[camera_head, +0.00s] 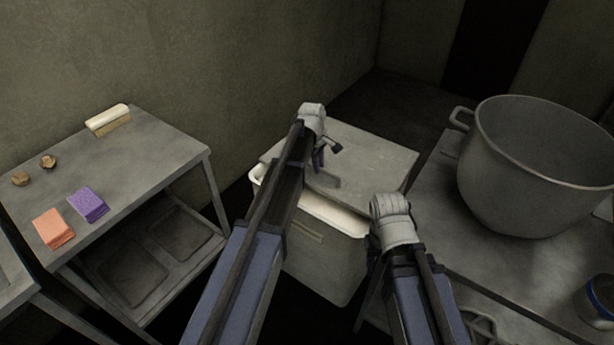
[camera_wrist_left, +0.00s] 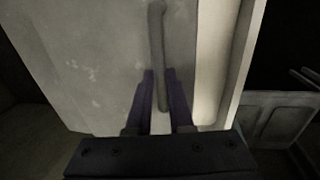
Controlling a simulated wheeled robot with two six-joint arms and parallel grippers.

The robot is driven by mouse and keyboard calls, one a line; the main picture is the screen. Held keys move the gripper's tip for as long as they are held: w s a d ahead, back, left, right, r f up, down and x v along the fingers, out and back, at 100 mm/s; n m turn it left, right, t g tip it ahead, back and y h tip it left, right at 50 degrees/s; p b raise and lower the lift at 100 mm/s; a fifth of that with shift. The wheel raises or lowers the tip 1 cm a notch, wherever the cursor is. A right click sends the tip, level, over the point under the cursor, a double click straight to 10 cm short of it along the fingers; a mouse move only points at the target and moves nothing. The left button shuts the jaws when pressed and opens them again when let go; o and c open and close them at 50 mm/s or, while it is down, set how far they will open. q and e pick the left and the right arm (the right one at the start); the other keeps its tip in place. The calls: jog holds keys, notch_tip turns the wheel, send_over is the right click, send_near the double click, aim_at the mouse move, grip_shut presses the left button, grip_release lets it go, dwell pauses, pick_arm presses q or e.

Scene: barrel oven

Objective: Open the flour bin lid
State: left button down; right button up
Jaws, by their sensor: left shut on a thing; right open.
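The flour bin (camera_head: 325,262) is a pale box on the floor in the middle of the head view. Its grey flat lid (camera_head: 375,157) covers most of the top; a cream strip of the bin's rim shows along the near side. I cannot tell how far the lid is raised. My left gripper (camera_head: 319,160) is over the lid. In the left wrist view, its purple fingers (camera_wrist_left: 162,95) are on either side of the bar handle (camera_wrist_left: 157,45), shut on it. My right wrist is by the bin's near right corner; its fingers are hidden.
A large grey pot (camera_head: 520,200) stands on the right table (camera_head: 430,215), close to the bin. A left table (camera_head: 150,155) holds a brush (camera_head: 108,120), an orange sponge (camera_head: 53,228) and a purple sponge (camera_head: 88,204). A wall stands behind the bin.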

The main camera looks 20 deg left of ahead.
pick_arm(q)
send_over(340, 156)
jog(key=shift+w+a, duration=0.1)
jog(key=shift+w, duration=0.05)
dwell(0.3)
jog(key=c, duration=0.8)
grip_release()
jog(key=r+p, duration=0.2)
jog(key=s+r+p, duration=0.1)
jog(key=r+p, duration=0.4)
jog(key=shift+s+a+r+p, duration=0.25)
jog(key=shift+s+r+p, duration=0.05)
